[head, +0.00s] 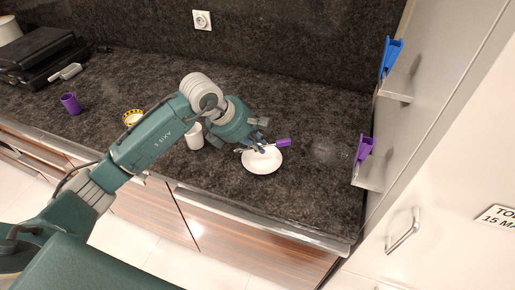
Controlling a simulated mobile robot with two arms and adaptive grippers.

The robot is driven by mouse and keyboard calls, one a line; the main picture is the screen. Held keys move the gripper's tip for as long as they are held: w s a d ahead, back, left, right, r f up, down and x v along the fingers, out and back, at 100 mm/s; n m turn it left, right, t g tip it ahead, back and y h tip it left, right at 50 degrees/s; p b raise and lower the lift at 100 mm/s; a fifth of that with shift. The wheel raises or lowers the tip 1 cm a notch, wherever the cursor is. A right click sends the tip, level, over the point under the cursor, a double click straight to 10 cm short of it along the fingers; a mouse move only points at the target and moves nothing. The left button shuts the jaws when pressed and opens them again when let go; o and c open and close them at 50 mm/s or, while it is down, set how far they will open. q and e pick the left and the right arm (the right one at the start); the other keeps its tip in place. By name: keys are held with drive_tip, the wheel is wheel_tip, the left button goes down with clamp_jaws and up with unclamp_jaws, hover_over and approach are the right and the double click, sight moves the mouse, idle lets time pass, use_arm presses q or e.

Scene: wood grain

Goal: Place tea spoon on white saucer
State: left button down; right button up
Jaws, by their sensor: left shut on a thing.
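The white saucer (262,163) lies on the dark countertop near its front edge. My left gripper (261,146) is over the saucer's far side and is shut on the tea spoon. The spoon's purple handle end (284,142) sticks out to the right of the fingers, over the saucer's far right rim. A thin part of the spoon shows to the left of the fingers. I cannot tell whether the spoon touches the saucer. My right gripper is not in view.
A white cup (194,137) stands left of the saucer, close to my left arm. A yellow-rimmed bowl (132,117) and a purple cup (70,104) are farther left. Purple (364,149) and blue (390,56) holders sit on shelves at right. The countertop right of the saucer is clear.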

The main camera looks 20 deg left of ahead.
sight(257, 161)
use_arm(q)
wheel_tip(257, 161, down, 2)
drive_tip(key=shift+s+f, duration=0.1)
drive_tip(key=shift+f, duration=0.6)
drive_tip(key=shift+f+b, duration=0.2)
drive_tip(key=shift+b, duration=0.15)
drive_tip(key=c, duration=1.8)
unclamp_jaws()
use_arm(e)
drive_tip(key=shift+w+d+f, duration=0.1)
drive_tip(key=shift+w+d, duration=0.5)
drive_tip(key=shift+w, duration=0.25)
use_arm(q)
drive_tip(key=shift+r, duration=0.1)
